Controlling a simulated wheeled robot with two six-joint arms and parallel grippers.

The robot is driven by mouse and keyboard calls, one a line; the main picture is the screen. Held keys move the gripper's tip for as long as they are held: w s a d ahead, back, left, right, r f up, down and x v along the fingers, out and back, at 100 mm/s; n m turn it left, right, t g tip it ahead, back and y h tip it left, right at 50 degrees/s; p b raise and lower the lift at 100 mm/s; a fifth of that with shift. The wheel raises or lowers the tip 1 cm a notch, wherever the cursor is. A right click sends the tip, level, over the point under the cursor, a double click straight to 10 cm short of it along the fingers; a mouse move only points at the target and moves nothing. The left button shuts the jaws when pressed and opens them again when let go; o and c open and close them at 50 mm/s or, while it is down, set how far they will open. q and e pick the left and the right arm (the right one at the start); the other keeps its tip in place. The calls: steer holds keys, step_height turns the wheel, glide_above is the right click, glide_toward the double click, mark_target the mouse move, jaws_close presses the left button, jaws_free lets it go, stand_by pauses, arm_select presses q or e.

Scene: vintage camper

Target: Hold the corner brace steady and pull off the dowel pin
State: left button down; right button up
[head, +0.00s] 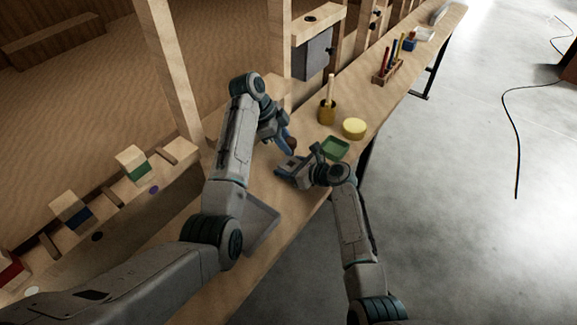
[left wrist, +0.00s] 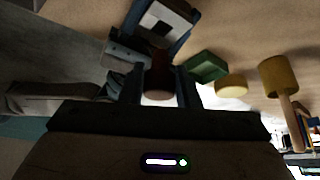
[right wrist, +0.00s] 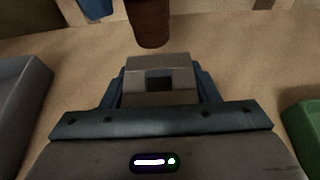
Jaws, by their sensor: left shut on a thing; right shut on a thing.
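The corner brace (right wrist: 165,97) is a pale grey-beige block with a dark square hole, and my right gripper (right wrist: 160,88) is shut on it. It also shows in the left wrist view (left wrist: 178,22). The dowel pin (right wrist: 148,24) is a brown cylinder; my left gripper (left wrist: 160,88) is shut on it, and it also shows in the left wrist view (left wrist: 159,78). In the right wrist view a narrow gap shows between the pin's end and the brace. In the head view my left gripper (head: 287,142) and right gripper (head: 290,168) are close together over the bench.
A grey tray (head: 264,232) lies on the wooden bench nearer me. A wooden rack (head: 385,75) is further along. Posts line the bench's left side.

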arm_select(q)
steer(key=shift+r, duration=0.95)
arm_select(e)
steer(key=o, duration=1.2)
steer(key=v, duration=1.2)
steer(key=shift+s+f, duration=0.15)
